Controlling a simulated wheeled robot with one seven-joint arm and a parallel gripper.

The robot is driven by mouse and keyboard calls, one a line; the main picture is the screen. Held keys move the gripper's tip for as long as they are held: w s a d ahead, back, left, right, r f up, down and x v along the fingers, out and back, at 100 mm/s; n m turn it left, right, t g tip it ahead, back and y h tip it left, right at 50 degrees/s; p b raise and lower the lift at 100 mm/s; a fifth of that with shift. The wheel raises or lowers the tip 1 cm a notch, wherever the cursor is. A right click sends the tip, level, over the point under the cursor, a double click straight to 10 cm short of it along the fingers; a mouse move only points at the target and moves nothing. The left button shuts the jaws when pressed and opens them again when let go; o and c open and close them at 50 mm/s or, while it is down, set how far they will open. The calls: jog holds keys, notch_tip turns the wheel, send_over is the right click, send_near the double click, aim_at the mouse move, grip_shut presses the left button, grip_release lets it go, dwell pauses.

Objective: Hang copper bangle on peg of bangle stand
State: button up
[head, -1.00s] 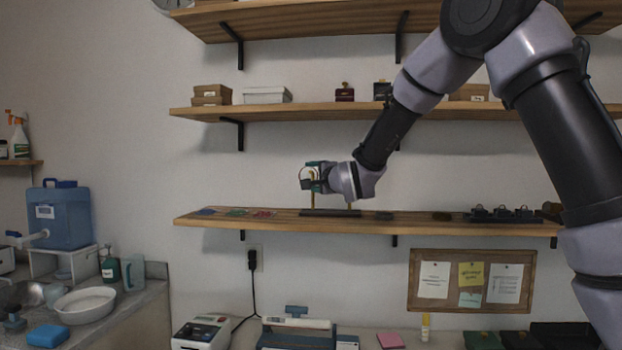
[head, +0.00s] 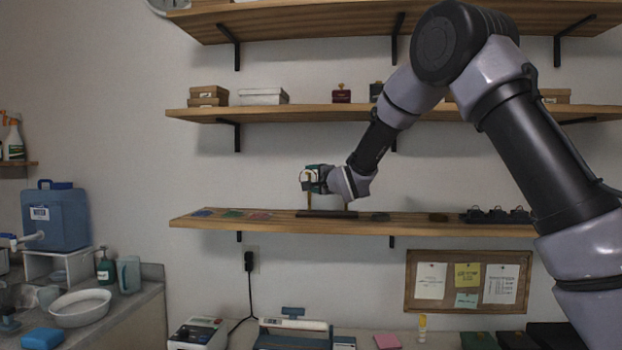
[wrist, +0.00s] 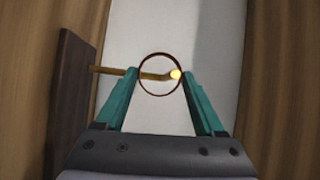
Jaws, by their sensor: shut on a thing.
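The copper bangle (wrist: 160,95) is a thin ring held between the teal fingertips of my gripper (wrist: 160,74) in the wrist view. The brass peg (wrist: 128,72) of the bangle stand runs in from the left, and its bright tip shows within the ring's outline near the right finger. I cannot tell whether the peg passes through the ring or lies beyond it. The stand's dark base (wrist: 72,95) is at the left. In the head view my gripper (head: 308,180) is above the left part of the stand (head: 327,213), hiding part of it.
The stand is on the lowest wooden shelf (head: 400,229). Coloured flat pieces (head: 232,213) lie to its left; several dark holders (head: 497,214) stand at the right. A shelf with boxes (head: 264,96) is above. The wall is close behind.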

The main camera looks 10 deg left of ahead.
jog(key=shift+f, duration=0.1)
jog(key=o, duration=1.3)
jog(key=shift+o, duration=0.2)
jog(key=v, duration=1)
jog(key=shift+s+d, duration=0.2)
jog(key=shift+s, duration=0.15)
